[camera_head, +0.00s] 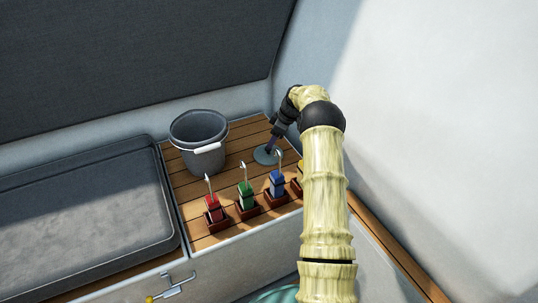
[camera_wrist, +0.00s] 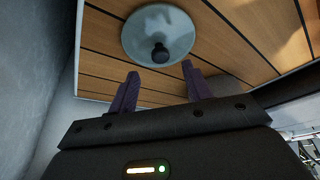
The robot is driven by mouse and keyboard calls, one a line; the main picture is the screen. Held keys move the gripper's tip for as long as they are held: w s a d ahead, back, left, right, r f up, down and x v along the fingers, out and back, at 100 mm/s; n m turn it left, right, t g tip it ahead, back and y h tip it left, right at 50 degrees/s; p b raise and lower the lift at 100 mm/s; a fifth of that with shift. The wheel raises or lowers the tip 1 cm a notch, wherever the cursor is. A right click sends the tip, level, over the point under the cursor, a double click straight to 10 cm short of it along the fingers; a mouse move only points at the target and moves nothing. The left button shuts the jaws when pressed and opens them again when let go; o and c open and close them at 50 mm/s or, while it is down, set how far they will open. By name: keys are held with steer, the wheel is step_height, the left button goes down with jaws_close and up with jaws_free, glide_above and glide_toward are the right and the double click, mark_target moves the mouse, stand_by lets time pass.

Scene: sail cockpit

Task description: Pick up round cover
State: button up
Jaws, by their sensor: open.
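The round cover (camera_wrist: 158,22) is a pale grey-blue disc with a dark knob (camera_wrist: 160,53) in its middle. It lies on the slatted wooden surface (camera_wrist: 228,45). In the wrist view the knob shows just beyond the fingertips. In the head view my gripper (camera_head: 270,148) is at or just above the cover; I cannot tell whether it touches.
A grey bucket (camera_head: 198,138) with a white handle grip stands left of the cover. Red (camera_head: 213,208), green (camera_head: 245,193) and blue (camera_head: 276,182) hooked items stand in front in small trays, with a yellow one partly behind my arm. A white wall (camera_head: 430,120) rises at right.

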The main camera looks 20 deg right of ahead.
mark_target(268, 151)
steer(key=b+x, duration=0.1)
steer(key=x, duration=0.4)
steer(key=shift+s, duration=0.1)
stand_by(0.3)
steer(key=c, duration=1.1)
